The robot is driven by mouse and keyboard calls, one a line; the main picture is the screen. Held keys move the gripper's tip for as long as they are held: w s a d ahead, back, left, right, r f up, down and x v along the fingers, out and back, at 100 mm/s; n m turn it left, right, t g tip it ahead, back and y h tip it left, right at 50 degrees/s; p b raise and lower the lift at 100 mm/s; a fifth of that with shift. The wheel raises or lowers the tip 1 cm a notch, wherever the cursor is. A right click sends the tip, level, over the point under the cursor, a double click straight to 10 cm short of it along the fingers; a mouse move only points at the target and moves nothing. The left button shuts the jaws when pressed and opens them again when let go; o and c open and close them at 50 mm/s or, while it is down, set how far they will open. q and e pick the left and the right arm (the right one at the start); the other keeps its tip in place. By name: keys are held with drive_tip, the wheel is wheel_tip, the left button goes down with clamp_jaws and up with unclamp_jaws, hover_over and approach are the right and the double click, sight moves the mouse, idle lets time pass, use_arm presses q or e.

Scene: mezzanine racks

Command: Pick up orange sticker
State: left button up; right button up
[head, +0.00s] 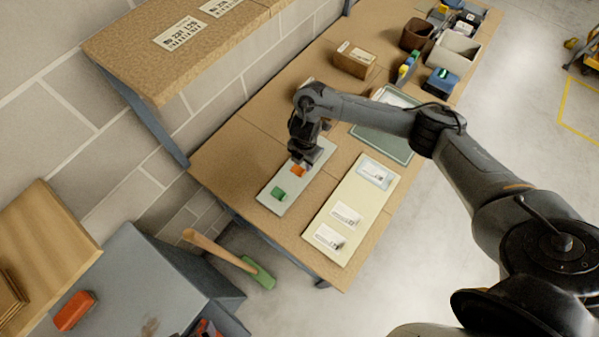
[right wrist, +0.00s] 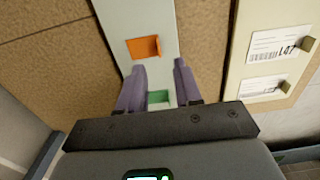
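The orange sticker (head: 298,171) lies on a narrow pale grey-green strip (head: 268,200) on the bench. In the right wrist view the orange sticker (right wrist: 143,48) is a flat piece with a raised tab at its right end, just beyond my fingertips. My right gripper (head: 303,158) is above the strip close to the orange sticker. In its wrist view the two fingers of the right gripper (right wrist: 159,66) stand apart with nothing held between them. A green sticker (head: 278,193) lies on the same strip and shows partly between the fingers (right wrist: 160,97). My left gripper is not in view.
A cream board (head: 327,215) with several white labels lies right of the strip. A green-rimmed tray (head: 401,150), a cardboard box (head: 354,60) and bins (head: 453,50) stand farther along the bench. A shelf (head: 135,55) overhangs at upper left.

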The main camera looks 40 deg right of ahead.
sight(304, 173)
drive_tip(key=shift+w+d+f, duration=0.1)
drive_tip(key=shift+d+f, duration=0.05)
drive_tip(key=shift+f, duration=1.5)
drive_tip(key=shift+d+f, duration=0.1)
drive_tip(key=shift+f, duration=1.5)
clamp_jaws()
